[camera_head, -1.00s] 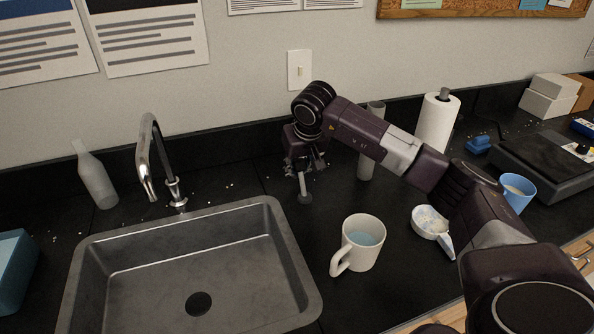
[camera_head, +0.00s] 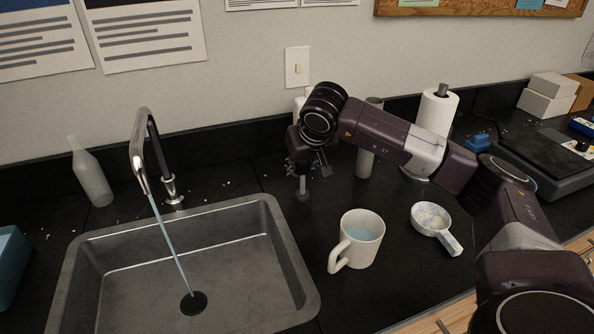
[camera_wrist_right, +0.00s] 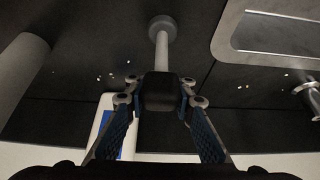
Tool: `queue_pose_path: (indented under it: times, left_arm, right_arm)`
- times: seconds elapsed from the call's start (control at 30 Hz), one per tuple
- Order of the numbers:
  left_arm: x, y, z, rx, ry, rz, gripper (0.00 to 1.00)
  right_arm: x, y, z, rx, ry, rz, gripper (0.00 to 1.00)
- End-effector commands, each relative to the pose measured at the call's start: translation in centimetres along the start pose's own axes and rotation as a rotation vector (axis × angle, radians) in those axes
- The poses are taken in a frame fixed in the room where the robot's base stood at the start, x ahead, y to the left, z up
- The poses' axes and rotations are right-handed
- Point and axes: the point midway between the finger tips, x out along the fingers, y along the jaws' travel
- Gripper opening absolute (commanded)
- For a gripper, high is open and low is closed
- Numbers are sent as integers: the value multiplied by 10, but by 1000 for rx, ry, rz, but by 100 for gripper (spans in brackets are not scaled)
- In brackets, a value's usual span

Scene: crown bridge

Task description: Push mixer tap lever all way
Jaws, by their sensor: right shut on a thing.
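The tap (camera_head: 140,150) stands behind the sink, with a thin stream of water (camera_head: 170,240) running from its spout to the drain. A pale upright stem with a round base (camera_head: 303,194), apparently the mixer lever's post, stands right of the sink. My right gripper (camera_head: 305,165) is over this post. In the right wrist view the stem (camera_wrist_right: 162,50) runs up to a dark block (camera_wrist_right: 160,90) between my right gripper's fingers (camera_wrist_right: 160,95). The gripper is shut on this block, apparently the lever's top. Its far side is hidden. My left gripper is not in view.
The sink (camera_head: 270,235) lies left of my right gripper. A mug (camera_head: 362,245) and a white scoop-like dish (camera_head: 432,218) stand in front of my right arm. A grey cylinder (camera_head: 366,160) and a paper towel roll (camera_head: 437,108) stand behind it. A bottle (camera_head: 90,175) stands at left.

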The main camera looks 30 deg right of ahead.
Motion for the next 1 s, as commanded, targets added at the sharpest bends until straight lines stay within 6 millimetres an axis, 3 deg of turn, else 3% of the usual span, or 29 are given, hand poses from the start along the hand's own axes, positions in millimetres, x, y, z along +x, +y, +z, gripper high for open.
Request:
queue_pose_path:
  times: [0.3,1.0]
  left_arm:
    - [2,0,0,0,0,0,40]
    - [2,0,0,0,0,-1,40]
  right_arm:
    - [-13,1,-3,3,17,-2,0]
    - [-15,1,-3,4,19,-1,0]
